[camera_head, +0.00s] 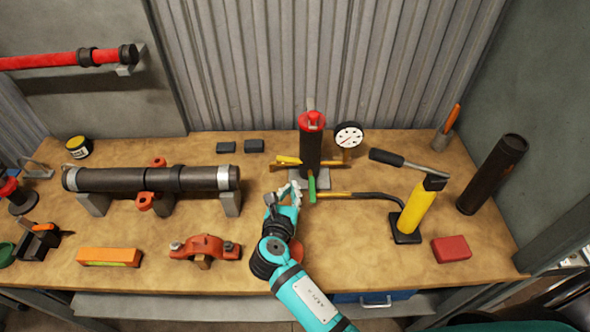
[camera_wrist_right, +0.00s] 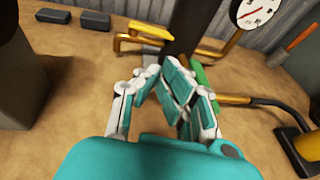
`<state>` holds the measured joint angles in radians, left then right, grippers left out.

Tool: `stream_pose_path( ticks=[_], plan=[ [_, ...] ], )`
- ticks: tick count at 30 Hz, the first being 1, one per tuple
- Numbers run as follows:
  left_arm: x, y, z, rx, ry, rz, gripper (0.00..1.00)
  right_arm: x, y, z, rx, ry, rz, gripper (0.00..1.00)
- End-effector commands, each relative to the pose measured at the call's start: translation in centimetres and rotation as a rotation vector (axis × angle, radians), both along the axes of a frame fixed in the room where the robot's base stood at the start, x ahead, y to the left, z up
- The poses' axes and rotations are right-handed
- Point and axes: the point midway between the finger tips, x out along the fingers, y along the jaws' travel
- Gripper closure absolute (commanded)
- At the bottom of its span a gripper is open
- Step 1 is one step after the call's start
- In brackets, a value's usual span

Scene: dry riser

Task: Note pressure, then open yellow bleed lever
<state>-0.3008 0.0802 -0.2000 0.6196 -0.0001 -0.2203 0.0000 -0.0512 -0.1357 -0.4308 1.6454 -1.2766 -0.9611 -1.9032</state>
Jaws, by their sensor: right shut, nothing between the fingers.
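The dark riser post (camera_head: 310,150) with a red top stands at the back middle of the bench. The white-faced pressure gauge (camera_head: 348,135) is on its right; its face also shows, cut off, in the wrist view (camera_wrist_right: 254,12), and I cannot read a value. The yellow lever (camera_head: 288,159) sits left of the post, above a brass pipe; it shows in the wrist view (camera_wrist_right: 150,28). A green lever (camera_head: 312,187) points forward from the post. My right gripper (camera_head: 292,190) is shut and empty, in front of the post, close to the green lever. My left gripper is out of view.
A yellow hand pump (camera_head: 418,208) with a brass-ended hose stands right, near a red block (camera_head: 451,249). A black pipe on stands (camera_head: 150,179) and an orange clamp (camera_head: 205,248) are left.

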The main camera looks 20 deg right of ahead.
Motion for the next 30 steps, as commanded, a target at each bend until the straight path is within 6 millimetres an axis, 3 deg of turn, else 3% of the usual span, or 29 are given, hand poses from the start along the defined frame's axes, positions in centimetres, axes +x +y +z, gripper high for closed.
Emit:
stream_pose_path(
  ticks=[6, 12, 26, 30],
  plan=[
    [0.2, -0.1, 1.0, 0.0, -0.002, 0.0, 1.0, 3.9, -2.0, -0.7, -0.002, -0.001, -0.001, 1.0],
    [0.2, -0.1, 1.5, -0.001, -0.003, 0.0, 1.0, 5.9, -3.1, -0.9, 0.0, 0.0, 0.0, 1.0],
    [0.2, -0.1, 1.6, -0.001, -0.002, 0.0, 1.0, 6.4, -3.4, -1.0, 0.0, 0.0, -0.001, 1.0],
    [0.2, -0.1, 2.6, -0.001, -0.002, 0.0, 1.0, 7.2, -4.0, -0.6, -0.005, 0.0, 0.0, 1.0]
  ],
)
